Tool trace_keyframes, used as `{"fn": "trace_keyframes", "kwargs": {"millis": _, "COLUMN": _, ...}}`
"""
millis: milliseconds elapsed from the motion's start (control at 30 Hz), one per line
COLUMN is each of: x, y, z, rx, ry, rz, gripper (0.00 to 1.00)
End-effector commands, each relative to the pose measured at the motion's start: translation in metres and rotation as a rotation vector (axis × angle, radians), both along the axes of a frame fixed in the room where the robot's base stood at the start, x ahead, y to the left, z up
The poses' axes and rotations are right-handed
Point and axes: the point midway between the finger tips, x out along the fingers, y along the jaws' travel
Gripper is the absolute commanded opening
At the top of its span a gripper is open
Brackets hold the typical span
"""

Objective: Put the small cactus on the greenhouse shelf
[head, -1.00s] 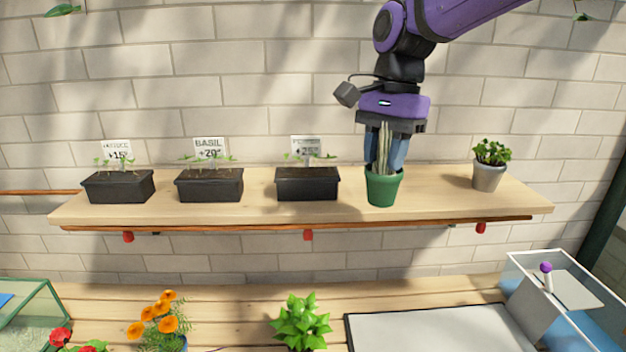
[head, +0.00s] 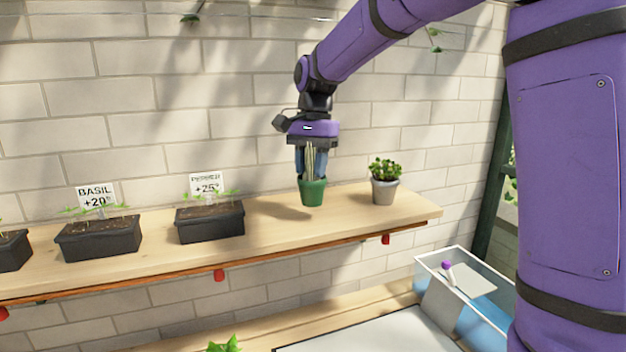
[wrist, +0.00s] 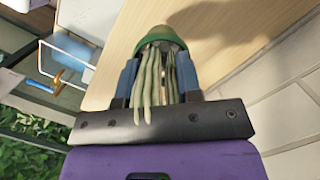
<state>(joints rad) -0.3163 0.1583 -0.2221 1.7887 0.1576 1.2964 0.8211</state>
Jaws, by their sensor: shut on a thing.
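The small cactus (head: 310,160) has thin pale-green stems and stands upright in a dark green pot (head: 312,193). My gripper (head: 312,174) points down and is shut on the potted cactus, with a blue finger on either side. In the wrist view the stems (wrist: 155,85) hang between the fingers and the green pot (wrist: 160,40) shows beyond them. The pot is over the right part of the wooden greenhouse shelf (head: 265,235).
A grey pot with a leafy plant (head: 385,190) stands close to the right. A black planter (head: 210,222) labelled +25° and a basil planter (head: 98,238) stand left. Bare wood lies between planter and cactus. A clear-walled box (head: 465,285) is below; the brick wall is behind.

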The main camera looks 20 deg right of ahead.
Motion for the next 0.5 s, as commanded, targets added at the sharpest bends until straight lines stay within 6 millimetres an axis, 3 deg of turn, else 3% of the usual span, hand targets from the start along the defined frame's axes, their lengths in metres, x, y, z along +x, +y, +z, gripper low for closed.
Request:
{"fn": "trace_keyframes", "kwargs": {"millis": 200, "x": 0.013, "y": -0.010, "z": -0.003, "rx": 0.000, "ry": 0.000, "rz": -0.002, "gripper": 0.03}}
{"fn": "trace_keyframes", "kwargs": {"millis": 400, "x": 0.011, "y": -0.009, "z": -0.033, "rx": 0.001, "ry": 0.001, "rz": 0.000, "gripper": 0.03}}
{"fn": "trace_keyframes", "kwargs": {"millis": 500, "x": 0.011, "y": -0.009, "z": -0.036, "rx": 0.001, "ry": -0.002, "rz": 0.001, "gripper": 0.03}}
